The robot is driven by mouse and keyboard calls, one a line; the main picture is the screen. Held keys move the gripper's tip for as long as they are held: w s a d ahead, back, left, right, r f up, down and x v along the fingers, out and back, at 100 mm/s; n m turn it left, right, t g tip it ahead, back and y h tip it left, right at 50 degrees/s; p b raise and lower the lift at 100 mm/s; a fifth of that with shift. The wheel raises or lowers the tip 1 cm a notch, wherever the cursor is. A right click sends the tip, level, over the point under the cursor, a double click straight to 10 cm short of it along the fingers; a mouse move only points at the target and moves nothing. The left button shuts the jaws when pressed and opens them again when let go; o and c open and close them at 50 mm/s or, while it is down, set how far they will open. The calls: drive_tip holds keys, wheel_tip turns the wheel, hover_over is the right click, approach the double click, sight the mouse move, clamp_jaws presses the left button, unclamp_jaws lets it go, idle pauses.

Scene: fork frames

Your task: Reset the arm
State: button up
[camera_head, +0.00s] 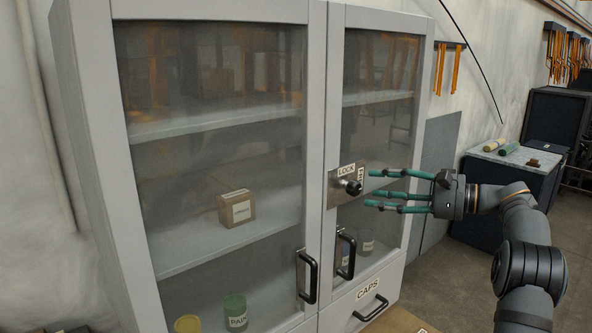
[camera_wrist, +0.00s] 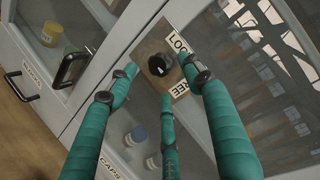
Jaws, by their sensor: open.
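My gripper (camera_head: 372,191) has three teal fingers and is open. It is held in front of the cabinet's right door, pointing left at the lock plate (camera_head: 334,190). A black lock knob (camera_head: 353,187) sits on that plate, next to a "LOCK" label. In the wrist view the knob (camera_wrist: 161,64) shows between and just beyond the fingertips. The fingers look apart from the knob, though the exact gap is hard to judge. A second label by the knob is partly hidden in the head view and ends in "REE" in the wrist view. My gripper holds nothing.
The grey cabinet (camera_head: 316,120) has two glass doors, both shut, with black handles (camera_head: 308,277) (camera_head: 346,254). A drawer labelled "CAPS" (camera_head: 370,305) is below. A box (camera_head: 237,208) and several jars stand inside. A dark workbench (camera_head: 508,200) stands at right; open floor lies before it.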

sight(360, 189)
drive_tip(key=x, duration=0.5)
drive_tip(key=shift+d, duration=0.1)
